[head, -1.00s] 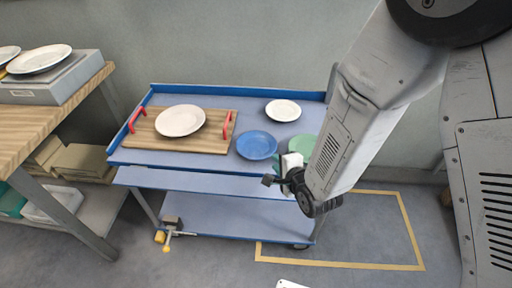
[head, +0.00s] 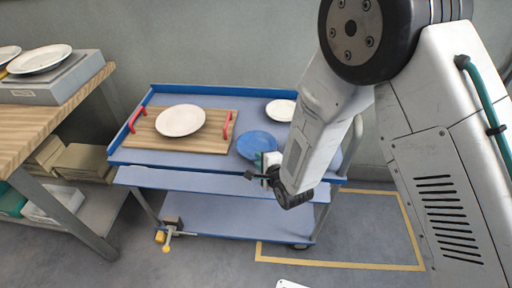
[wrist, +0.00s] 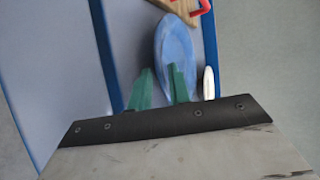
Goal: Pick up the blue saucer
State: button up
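The blue saucer (head: 257,142) lies on the cart's top shelf, right of the wooden board. In the wrist view the blue saucer (wrist: 178,45) is beyond my fingertips, and the right finger overlaps its near part. My gripper (head: 259,168) is in front of the saucer, toward the cart's front edge. In the wrist view my gripper (wrist: 160,72) shows two green fingers spread apart with nothing held between them. The head view does not show clearly whether a finger touches the saucer.
The blue cart (head: 165,92) also carries a wooden board (head: 150,133) with red handles and a large white plate (head: 180,120). A small white saucer (head: 280,109) lies behind the blue one, partly covered by my arm. A wooden table (head: 40,125) stands at left.

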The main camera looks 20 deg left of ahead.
grip_shut()
